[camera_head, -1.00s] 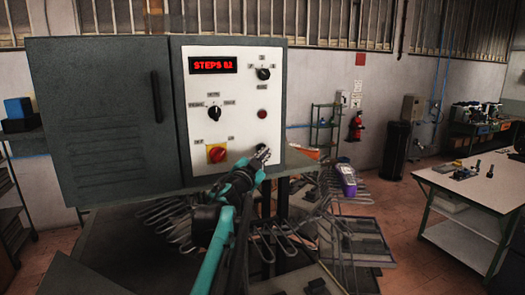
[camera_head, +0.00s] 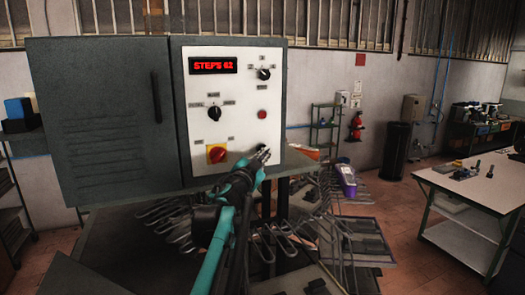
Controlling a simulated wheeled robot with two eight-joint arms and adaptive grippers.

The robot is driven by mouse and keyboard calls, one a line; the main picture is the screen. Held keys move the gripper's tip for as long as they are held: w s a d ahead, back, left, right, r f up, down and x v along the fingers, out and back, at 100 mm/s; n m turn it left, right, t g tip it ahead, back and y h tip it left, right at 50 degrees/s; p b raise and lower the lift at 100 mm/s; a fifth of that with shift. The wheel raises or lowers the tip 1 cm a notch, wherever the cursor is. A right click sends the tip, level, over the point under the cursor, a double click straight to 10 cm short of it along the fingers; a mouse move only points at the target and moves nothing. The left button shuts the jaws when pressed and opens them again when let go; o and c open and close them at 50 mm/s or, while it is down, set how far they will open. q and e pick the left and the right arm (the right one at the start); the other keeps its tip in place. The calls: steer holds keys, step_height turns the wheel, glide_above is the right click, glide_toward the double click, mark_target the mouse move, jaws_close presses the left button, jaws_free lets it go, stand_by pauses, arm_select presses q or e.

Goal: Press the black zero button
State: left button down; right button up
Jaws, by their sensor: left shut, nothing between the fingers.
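The white control panel (camera_head: 235,115) is on the front of a grey cabinet. A small dark round part at its lower right, probably the black button (camera_head: 261,147), shows just above my left gripper and is partly hidden by it. My left gripper (camera_head: 264,156) is shut and empty, with its tip at the panel's lower right. I cannot tell whether the tip touches the panel. My right gripper is not in view.
The panel also carries a red display (camera_head: 213,65), a black selector knob (camera_head: 214,113), an upper black knob (camera_head: 264,74), a red button (camera_head: 262,115) and a red rotary switch on yellow (camera_head: 217,153).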

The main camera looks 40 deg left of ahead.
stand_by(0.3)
arm_select(q)
steer(key=shift+w+a, duration=0.25)
steer(key=shift+a, duration=0.15)
steer(key=shift+w+a, duration=0.15)
steer(key=shift+a, duration=0.3)
stand_by(0.8)
steer(key=shift+d, duration=0.2)
steer(key=shift+s+d, duration=0.4)
steer(key=shift+d, duration=0.2)
steer(key=shift+s+d+p, duration=0.15)
steer(key=shift+s+d, duration=0.2)
steer(key=shift+d, duration=0.4)
steer(key=shift+s+d+p, duration=0.15)
steer(key=shift+s+d, duration=0.25)
steer(key=shift+d, duration=0.3)
steer(key=shift+s+d+p, duration=0.15)
steer(key=shift+s+d, duration=0.2)
steer(key=shift+d, duration=0.4)
